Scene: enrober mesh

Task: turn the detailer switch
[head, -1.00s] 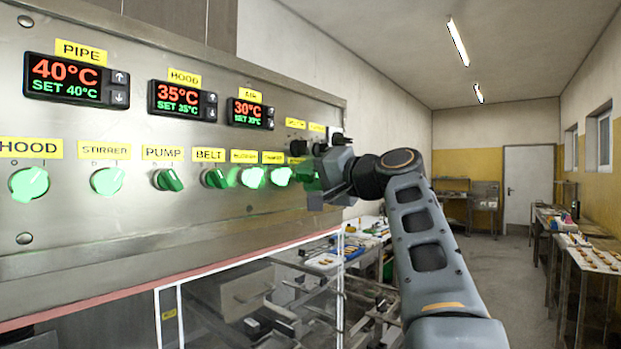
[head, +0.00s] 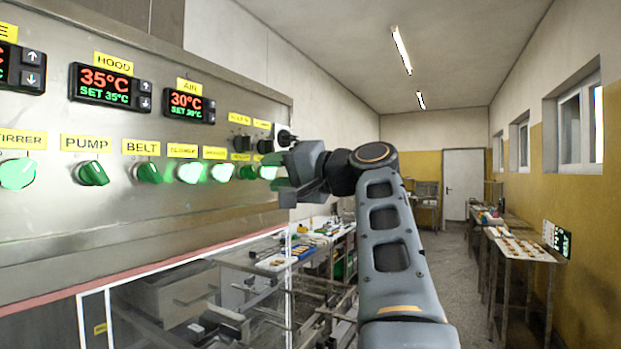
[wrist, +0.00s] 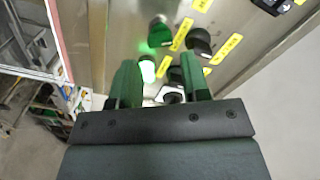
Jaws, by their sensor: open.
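The control panel (head: 60,215) carries a row of green rotary switches. Labels for PUMP and BELT are readable; those further right are too small to read, so I cannot tell which switch is the detailer. My gripper (head: 290,182) is at the panel's right end, in front of the last green switches (head: 248,172). In the wrist view my gripper (wrist: 160,80) has its two dark green fingers apart. A lit whitish-green switch (wrist: 147,70) and a dark knob (wrist: 171,97) show between them. I cannot tell whether the fingers touch either.
Black knobs (head: 240,143) sit above the row's right end. Temperature displays (head: 187,106) are higher up to the left. A framed clear guard (head: 190,290) lies below the panel. Tables (head: 520,250) stand along the right wall. The aisle floor (head: 455,270) is clear.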

